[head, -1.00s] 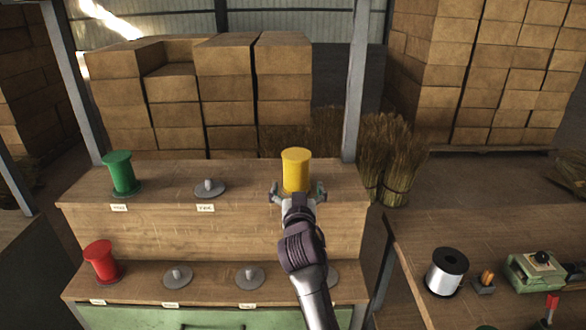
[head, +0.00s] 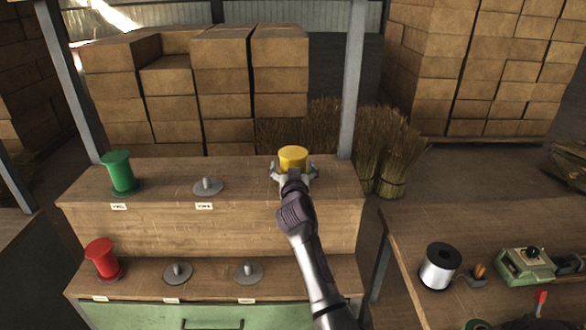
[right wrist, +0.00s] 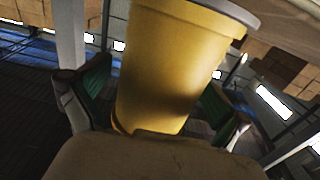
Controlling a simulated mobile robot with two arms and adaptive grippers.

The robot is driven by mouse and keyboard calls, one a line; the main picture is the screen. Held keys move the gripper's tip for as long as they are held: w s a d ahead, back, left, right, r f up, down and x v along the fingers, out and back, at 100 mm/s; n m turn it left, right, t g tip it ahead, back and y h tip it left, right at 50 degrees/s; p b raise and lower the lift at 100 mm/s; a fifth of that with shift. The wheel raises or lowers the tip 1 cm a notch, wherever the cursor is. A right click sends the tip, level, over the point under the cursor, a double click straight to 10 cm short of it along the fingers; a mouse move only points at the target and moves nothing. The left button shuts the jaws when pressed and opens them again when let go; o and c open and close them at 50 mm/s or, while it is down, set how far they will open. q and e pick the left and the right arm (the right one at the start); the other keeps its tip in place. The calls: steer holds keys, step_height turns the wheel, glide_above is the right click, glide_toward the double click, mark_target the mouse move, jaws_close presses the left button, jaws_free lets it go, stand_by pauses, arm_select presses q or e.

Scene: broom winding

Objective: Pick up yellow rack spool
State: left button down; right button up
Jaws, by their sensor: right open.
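The yellow spool (head: 293,157) stands upright on the right end of the rack's upper shelf (head: 240,208). My right gripper (head: 293,170) is open, with one finger on each side of the spool. In the right wrist view the yellow spool (right wrist: 172,70) fills the middle, between the two green-padded fingers of the gripper (right wrist: 150,105). A gap shows beside the pads, and I cannot tell whether either touches. The spool's lower part is hidden by my gripper in the head view. My left gripper is not in view.
A green spool (head: 119,172) and an empty grey holder (head: 207,186) share the upper shelf. A red spool (head: 102,258) and grey holders (head: 177,272) are on the lower shelf. A post (head: 352,85) rises right of the yellow spool. A workbench (head: 430,225) stands at right.

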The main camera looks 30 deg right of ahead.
steer(key=shift+c, duration=0.2)
steer(key=c, duration=1.1)
steer(key=shift+c, duration=0.6)
steer(key=shift+r, duration=0.15)
